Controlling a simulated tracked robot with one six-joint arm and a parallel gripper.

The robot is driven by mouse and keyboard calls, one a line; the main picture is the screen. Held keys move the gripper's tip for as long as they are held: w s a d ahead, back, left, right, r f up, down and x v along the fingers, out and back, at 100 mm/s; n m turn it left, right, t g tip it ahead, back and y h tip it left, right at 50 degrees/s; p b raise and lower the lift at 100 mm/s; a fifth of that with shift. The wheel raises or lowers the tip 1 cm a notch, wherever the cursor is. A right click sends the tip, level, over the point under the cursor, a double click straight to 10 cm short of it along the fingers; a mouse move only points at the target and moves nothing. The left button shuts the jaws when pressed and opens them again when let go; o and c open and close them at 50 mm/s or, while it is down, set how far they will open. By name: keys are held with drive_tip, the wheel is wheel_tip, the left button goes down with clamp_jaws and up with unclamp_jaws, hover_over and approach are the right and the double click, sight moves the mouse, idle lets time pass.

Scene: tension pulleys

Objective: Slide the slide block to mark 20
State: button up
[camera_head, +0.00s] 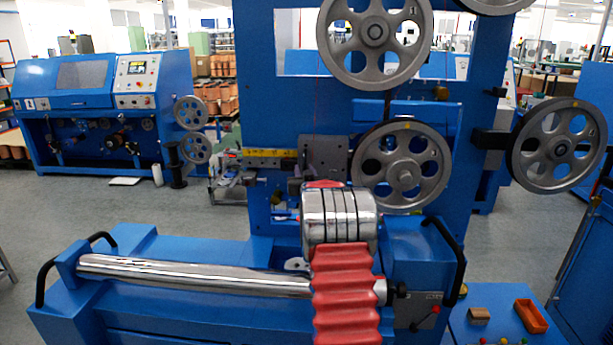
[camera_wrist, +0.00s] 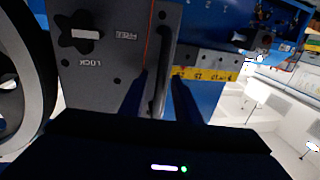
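The slide block (camera_head: 323,155) is a grey plate at the right end of the yellow scale (camera_head: 270,153) in the head view. In the wrist view, which looks upside down, the slide block (camera_wrist: 112,60) fills the middle left. It carries a black knob (camera_wrist: 76,32) with FREE and LOCK lettering and an upright dark handle (camera_wrist: 162,68). My gripper (camera_wrist: 159,74) has its two dark fingers apart, one on each side of the handle, with gaps visible. The yellow scale (camera_wrist: 203,74) is right of the block; its marks are too small to read surely. My arm hides the gripper in the head view.
Grey spoked pulleys (camera_head: 401,166) stand close to the right of the block, and one (camera_head: 374,37) hangs above. A thin red line (camera_wrist: 149,40) runs beside the handle. A red tray (camera_head: 530,316) lies at lower right. Open floor is at left.

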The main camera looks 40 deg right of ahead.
drive_tip(key=v, duration=1.3)
drive_tip(key=shift+s+a, duration=0.25)
drive_tip(key=shift+f, duration=0.1)
idle(0.8)
drive_tip(key=s+a+f+g+y, duration=0.2)
drive_tip(key=s+f+g, duration=0.15)
drive_tip(key=f, duration=0.65)
drive_tip(key=s+a+f+g+y, duration=0.3)
drive_tip(key=s+a+f, duration=0.15)
drive_tip(key=a, duration=0.35)
drive_tip(key=s+a+r+n+y, duration=0.2)
drive_tip(key=s+a+r, duration=0.2)
drive_tip(key=a, duration=0.9)
drive_tip(key=s+a+r+n+g+y, duration=0.1)
drive_tip(key=s+a+r+n+y, duration=0.1)
drive_tip(key=s+a, duration=0.9)
drive_tip(key=s+a+r+n+g+y, duration=0.1)
drive_tip(key=s+a+r+n, duration=0.2)
drive_tip(key=a, duration=1.1)
drive_tip(key=s+r, duration=0.3)
drive_tip(key=s, duration=0.2)
drive_tip(key=shift+a+r+y, duration=0.2)
drive_tip(key=shift+a+y, duration=0.15)
drive_tip(key=shift+y, duration=0.05)
